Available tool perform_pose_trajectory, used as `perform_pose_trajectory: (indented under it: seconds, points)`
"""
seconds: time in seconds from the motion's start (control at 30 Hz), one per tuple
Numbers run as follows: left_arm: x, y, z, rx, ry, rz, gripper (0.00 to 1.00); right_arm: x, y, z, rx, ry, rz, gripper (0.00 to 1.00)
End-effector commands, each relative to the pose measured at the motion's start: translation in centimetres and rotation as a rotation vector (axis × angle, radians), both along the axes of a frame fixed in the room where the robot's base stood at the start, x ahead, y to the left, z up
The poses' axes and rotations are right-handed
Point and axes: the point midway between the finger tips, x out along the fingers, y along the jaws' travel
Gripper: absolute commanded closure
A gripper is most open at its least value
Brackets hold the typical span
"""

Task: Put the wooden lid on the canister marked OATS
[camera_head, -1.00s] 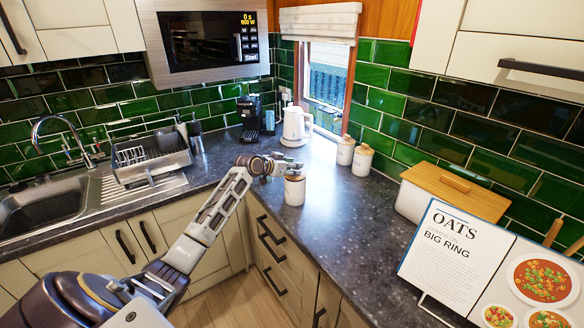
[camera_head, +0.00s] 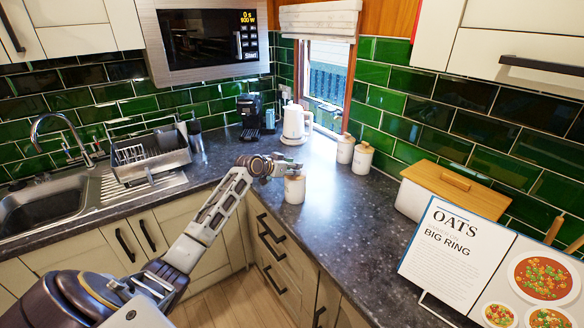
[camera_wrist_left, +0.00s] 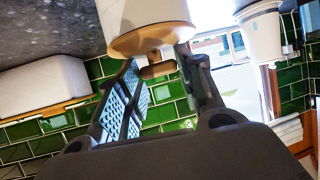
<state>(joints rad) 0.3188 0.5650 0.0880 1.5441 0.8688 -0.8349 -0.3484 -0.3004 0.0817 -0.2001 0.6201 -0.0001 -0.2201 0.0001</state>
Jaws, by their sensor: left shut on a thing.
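The wooden lid (camera_wrist_left: 146,42) is a pale round disc with a small knob. My left gripper (camera_head: 283,168) is shut on the knob, which shows between its fingers in the left wrist view (camera_wrist_left: 158,68). The lid lies at the top of a white canister (camera_head: 294,190) standing on the worktop; the canister's body also shows in the left wrist view (camera_wrist_left: 142,12). The lid looks level with the rim, but I cannot tell whether it is fully seated. No mark is legible on this canister. My right gripper is not in view.
Two lidded white canisters (camera_head: 345,152) (camera_head: 362,160) stand further back, near a white kettle (camera_head: 296,124). The worktop's middle (camera_head: 335,215) is clear.

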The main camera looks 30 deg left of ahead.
Motion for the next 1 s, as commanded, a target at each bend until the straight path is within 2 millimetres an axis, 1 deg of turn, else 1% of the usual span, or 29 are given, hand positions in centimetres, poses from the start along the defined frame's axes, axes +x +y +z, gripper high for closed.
perform_pose_trajectory:
  seconds: [0.27,0.3,0.47,0.8,1.0]
  points:
    - [0.0,0.01,-0.28,0.0,0.0,0.0,0.88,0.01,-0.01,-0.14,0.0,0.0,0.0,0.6]
    - [0.0,0.01,-0.25,0.0,0.0,0.0,0.58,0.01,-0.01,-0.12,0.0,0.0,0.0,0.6]
    - [-0.01,0.0,-0.26,0.0,0.001,0.0,0.38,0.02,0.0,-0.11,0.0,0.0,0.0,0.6]
    - [-0.04,0.01,-0.27,0.0,0.001,0.0,0.38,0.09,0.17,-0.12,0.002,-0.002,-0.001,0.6]
    - [-0.5,0.13,-0.07,0.0,0.001,0.0,0.38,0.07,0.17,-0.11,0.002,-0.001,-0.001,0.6]
